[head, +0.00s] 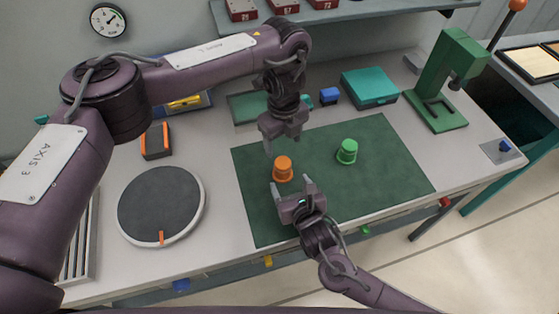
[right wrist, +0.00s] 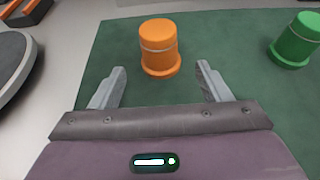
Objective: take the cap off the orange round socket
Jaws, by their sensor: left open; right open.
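The orange round socket (head: 283,174) stands upright on the green mat (head: 400,175), between my two grippers in the head view. In the right wrist view the orange socket (right wrist: 160,58) has a wide flange at its base and a pale ring below its orange top. My right gripper (head: 292,185) is open, just in front of the socket; its fingers (right wrist: 161,78) point toward it without touching. My left gripper (head: 283,146) is above and behind the socket, pointing down; it is open and holds nothing.
A green round socket (head: 347,151) stands to the right on the mat. A grey turntable (head: 160,203) lies left. The mat's right part is clear.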

